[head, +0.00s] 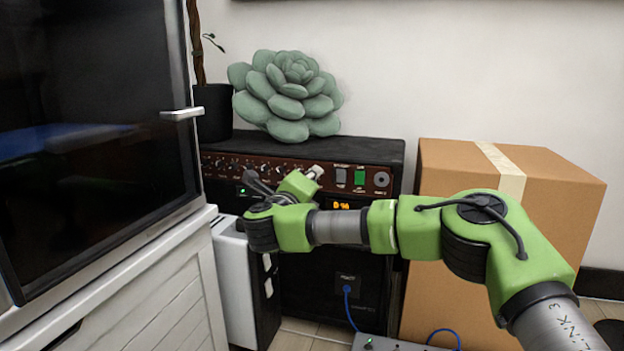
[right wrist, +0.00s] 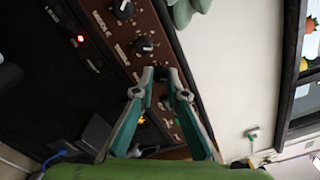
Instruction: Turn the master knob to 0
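The black amplifier (head: 222,147) stands against the wall with a dark red control panel carrying a row of knobs. My right gripper (head: 316,172) reaches that panel, right of the visible knobs. In the right wrist view, my right gripper's (right wrist: 161,74) fingertips sit close on either side of a dark knob (right wrist: 166,75), seemingly touching it. This appears to be the master knob, but I cannot read its label or pointer. Its setting is hidden by the fingers. My left gripper is not in view.
Two other knobs (right wrist: 143,45) lie beside the gripped one. A green switch (head: 360,177) and orange display (head: 341,205) are close by. A succulent (head: 290,97) sits on the amplifier. A cardboard box (head: 560,190) stands right, a black-doored machine (head: 90,130) left.

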